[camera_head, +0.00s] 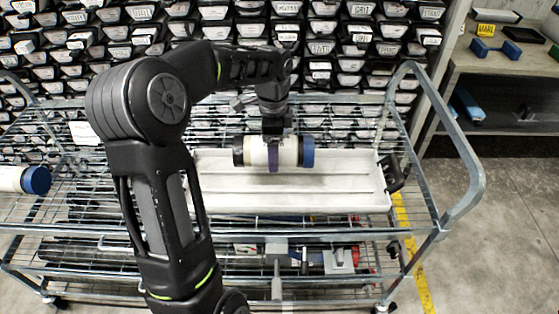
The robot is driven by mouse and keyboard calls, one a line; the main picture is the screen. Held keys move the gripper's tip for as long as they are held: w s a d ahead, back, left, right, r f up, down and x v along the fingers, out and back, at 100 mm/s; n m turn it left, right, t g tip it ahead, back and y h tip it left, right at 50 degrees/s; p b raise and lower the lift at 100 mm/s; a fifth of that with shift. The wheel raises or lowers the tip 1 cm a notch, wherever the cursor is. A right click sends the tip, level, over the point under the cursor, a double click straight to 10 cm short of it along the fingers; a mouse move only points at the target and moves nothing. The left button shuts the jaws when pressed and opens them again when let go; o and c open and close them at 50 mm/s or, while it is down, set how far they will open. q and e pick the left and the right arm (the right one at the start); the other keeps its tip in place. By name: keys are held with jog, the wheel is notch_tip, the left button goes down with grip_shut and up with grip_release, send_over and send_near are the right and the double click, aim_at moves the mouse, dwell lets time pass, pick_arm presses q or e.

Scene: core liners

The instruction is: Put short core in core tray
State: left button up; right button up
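The short core (256,152) is a white tube with a dark left end, a blue right end and a purple strip around its middle. My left gripper (272,140) comes down on it from above and appears shut on it; the fingertips are hard to make out. The core tray (340,185) is long, white and grooved and lies on the cart's top shelf. The core is level, lengthwise over the tray's back middle part; I cannot tell whether it touches the tray. My arm hides the tray's left end. My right gripper is not in view.
Another white core with a blue end (12,180) lies at the left edge, cut off by the frame. The wire cart (445,215) has a raised rail handle at right. Stacked labelled trays (350,50) fill the back. A shelf (500,60) stands at right.

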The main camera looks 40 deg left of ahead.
pick_arm(q)
jog(key=shift+f, duration=2.35)
jog(key=shift+f+p, duration=0.55)
jog(key=shift+f, duration=1.3)
jog(key=o, duration=2.1)
jog(key=shift+f, duration=0.1)
notch_tip(320, 180, up, 12)
jog(key=shift+r+b, duration=0.1)
jog(key=shift+b, duration=0.5)
